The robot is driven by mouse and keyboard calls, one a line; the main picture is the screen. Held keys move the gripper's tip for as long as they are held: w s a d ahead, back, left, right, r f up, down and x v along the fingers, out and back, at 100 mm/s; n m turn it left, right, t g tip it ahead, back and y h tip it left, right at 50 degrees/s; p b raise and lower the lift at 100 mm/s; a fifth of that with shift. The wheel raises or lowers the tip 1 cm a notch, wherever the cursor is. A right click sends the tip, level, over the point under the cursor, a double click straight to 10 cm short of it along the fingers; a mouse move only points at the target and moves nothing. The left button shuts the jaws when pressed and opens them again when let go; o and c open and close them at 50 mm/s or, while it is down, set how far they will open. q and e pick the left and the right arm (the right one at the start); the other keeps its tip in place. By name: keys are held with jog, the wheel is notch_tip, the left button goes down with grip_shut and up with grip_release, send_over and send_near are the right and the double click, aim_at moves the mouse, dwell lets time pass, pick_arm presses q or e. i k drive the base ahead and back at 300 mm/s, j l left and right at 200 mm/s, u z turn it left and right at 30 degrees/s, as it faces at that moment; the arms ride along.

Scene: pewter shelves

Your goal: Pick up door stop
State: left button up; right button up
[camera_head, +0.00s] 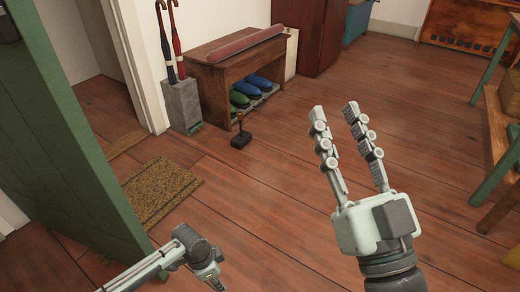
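A small dark door stop (241,139) with an upright stem stands on the wooden floor, in front of the bench and apart from it. My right gripper (334,110) is raised at the right of centre, its two fingers parted with nothing between them. In the picture it is to the right of the door stop. My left arm comes in at the bottom left. My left gripper (215,282) is only partly in view at the bottom edge, so its fingers cannot be judged.
A wooden bench (213,81) with shoes beneath stands behind the door stop. A grey umbrella stand (182,107) is left of it. A doormat (160,188) lies by the green door (62,130). The middle floor is clear.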

aim_at(239, 141)
jog(key=i+l+z, duration=0.2)
jog(key=i, duration=1.45)
jog(key=i+j+z, duration=0.15)
jog(key=i+j, duration=0.9)
jog(key=j, duration=0.15)
jog(key=i+j, duration=0.15)
jog(key=j, duration=0.15)
